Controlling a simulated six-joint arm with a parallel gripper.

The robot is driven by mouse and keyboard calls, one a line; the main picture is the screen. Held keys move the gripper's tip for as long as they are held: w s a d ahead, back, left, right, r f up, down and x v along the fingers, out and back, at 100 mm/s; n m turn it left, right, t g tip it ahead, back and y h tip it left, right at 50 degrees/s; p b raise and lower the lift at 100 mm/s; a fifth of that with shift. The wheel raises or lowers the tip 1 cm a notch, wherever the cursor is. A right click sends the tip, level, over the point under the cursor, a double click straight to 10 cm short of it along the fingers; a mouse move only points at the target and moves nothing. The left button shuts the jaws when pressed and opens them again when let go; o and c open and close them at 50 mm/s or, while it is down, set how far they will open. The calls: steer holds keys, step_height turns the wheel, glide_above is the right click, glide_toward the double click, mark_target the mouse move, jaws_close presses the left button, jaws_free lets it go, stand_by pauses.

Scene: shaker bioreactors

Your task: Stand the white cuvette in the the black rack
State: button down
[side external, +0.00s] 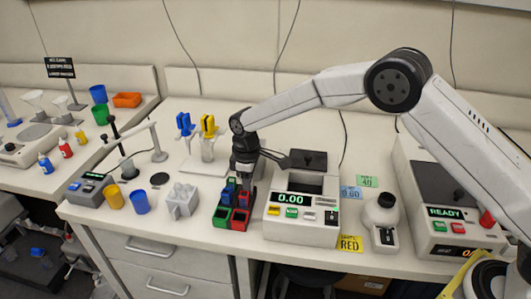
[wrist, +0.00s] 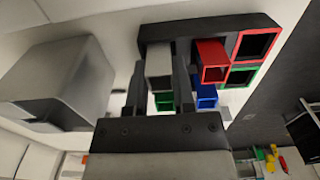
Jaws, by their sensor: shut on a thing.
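The white cuvette (wrist: 159,60) is held between the two fingers of my gripper (wrist: 159,82) in the wrist view. Its far end meets the black rack (wrist: 185,28); I cannot tell whether it is inside a slot or just at its mouth. In the side external view my gripper (side external: 243,178) points down over the back part of the black rack (side external: 220,227), and the cuvette is mostly hidden there. A red cuvette (wrist: 212,62) and a blue cuvette (wrist: 206,96) stand beside the white one. A green piece (wrist: 165,100) shows between the fingers.
The rack's red-rimmed (wrist: 237,48) and green-rimmed (wrist: 238,82) compartments look empty. A white device reading 0.00 (side external: 301,212) stands close on the right.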

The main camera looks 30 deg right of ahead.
steer(key=shift+f, duration=0.15)
steer(key=shift+c, duration=1.9)
jaws_free()
step_height(320, 180, up, 7)
steer(key=shift+d, duration=0.1)
